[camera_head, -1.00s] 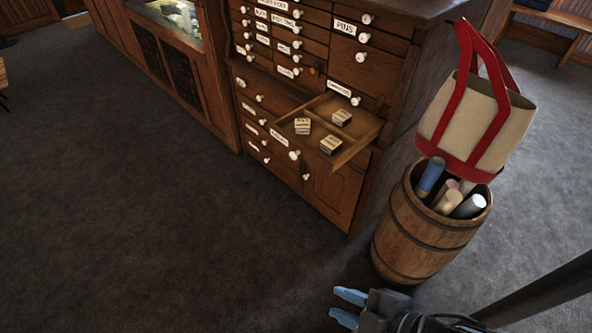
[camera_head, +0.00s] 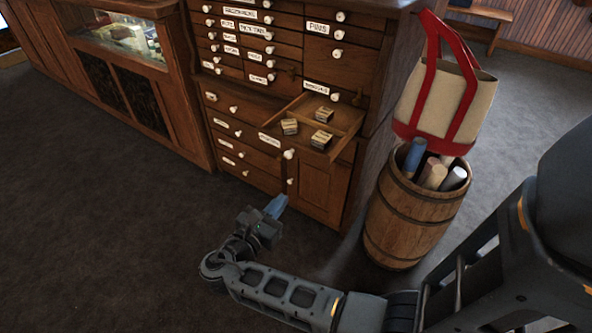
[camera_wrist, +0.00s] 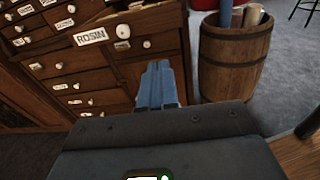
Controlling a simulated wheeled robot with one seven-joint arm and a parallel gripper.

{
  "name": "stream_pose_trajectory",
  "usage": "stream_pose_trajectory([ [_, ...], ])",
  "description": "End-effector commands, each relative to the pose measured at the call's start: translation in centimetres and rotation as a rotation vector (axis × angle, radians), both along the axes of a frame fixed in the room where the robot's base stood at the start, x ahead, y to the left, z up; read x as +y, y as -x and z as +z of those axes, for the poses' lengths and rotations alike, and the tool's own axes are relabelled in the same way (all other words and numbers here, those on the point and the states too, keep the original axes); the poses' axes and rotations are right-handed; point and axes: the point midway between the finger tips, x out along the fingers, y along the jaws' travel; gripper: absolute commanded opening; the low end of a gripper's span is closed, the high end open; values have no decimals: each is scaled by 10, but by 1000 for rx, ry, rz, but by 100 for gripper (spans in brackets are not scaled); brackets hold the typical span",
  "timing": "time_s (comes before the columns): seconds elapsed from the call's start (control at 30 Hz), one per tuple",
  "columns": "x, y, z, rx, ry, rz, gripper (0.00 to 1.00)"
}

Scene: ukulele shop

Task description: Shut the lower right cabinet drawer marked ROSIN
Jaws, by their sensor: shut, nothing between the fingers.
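The ROSIN drawer (camera_head: 309,158) sticks out open from the right part of the wooden cabinet. It is a shallow drawer with a white knob (camera_head: 289,154) and several small boxes (camera_head: 322,138) inside. In the wrist view its front (camera_wrist: 155,24) shows the ROSIN label (camera_wrist: 92,36) and a knob (camera_wrist: 123,31). My gripper (camera_head: 276,206) is shut and empty, its blue fingers together. It is low in front of the cabinet, below the drawer front and apart from it. In the wrist view the fingers (camera_wrist: 158,68) point toward the cabinet, below the drawer.
A wooden barrel (camera_head: 405,222) holding rolled tubes stands right of the cabinet, with a red-and-cream tote bag (camera_head: 455,100) above it. A cabinet door (camera_head: 320,193) lies below the drawer. A glass display case (camera_head: 115,35) is at left. The carpet at front left is clear.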

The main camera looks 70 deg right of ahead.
Motion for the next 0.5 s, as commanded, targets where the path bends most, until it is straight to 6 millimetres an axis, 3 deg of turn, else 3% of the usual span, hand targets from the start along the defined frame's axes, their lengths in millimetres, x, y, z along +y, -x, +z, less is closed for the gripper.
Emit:
stream_pose_trajectory([
  [0.1,-4,-7,13,38,51,-43,0],
  [0.27,-14,-4,16,50,61,-57,0],
  [0.5,-53,6,16,48,60,-58,0],
])
